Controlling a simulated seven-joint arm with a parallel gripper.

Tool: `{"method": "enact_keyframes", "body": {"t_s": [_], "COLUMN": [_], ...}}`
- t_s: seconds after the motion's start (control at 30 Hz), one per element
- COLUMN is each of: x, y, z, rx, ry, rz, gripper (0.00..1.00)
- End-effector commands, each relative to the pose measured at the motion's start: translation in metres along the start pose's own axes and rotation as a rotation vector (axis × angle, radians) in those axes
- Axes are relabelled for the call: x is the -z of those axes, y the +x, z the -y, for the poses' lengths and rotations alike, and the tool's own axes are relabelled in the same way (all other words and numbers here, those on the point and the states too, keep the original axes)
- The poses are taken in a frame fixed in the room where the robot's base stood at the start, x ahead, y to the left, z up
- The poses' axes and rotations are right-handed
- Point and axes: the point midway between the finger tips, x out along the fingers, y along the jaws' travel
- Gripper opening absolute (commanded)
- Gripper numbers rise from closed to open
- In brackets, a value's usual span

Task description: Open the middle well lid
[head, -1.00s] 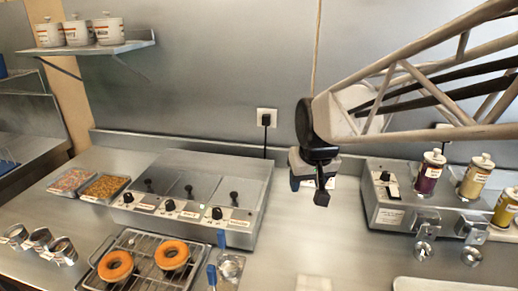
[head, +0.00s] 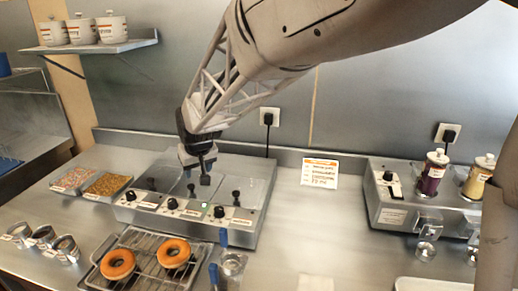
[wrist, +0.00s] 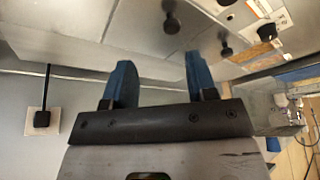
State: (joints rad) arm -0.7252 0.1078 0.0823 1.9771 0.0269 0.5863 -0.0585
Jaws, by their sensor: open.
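The steel glaze unit (head: 245,238) stands on the counter with three flat lids, each with a black knob. The middle lid's knob (head: 191,188) is just left of and below my gripper (head: 205,181). The right lid's knob (head: 236,197) is to the right, and the left lid's knob (head: 151,184) is to the left. All three lids look shut. My gripper also shows in the wrist view (wrist: 160,82), with two blue fingers apart and nothing between them. That view shows two lid knobs (wrist: 170,16) (wrist: 225,43) beyond the fingertips, not touching them.
Black control knobs (head: 172,204) line the unit's front. A rack (head: 140,262) with two orange donuts (head: 117,264) is in front. Topping trays (head: 106,186) stand left. A dispenser unit (head: 395,215) with jars stands right. A sign (head: 320,173) stands behind the clear counter between.

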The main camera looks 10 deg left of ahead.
Motion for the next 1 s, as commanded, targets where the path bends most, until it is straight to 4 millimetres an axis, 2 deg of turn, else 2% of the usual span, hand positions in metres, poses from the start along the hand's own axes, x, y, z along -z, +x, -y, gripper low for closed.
{"method": "enact_keyframes", "body": {"t_s": [0.07, 0.2, 0.67, 1.0], "x": [0.005, 0.01, 0.009, 0.009], "y": [0.006, 0.01, 0.013, 0.038], "z": [0.01, 0.015, 0.015, 0.015], "rx": [0.005, 0.008, 0.008, 0.008], "ry": [-0.013, -0.02, -0.02, -0.02], "rz": [-0.001, -0.004, -0.004, -0.002], "gripper": [0.52, 0.52, 0.52, 0.52]}}
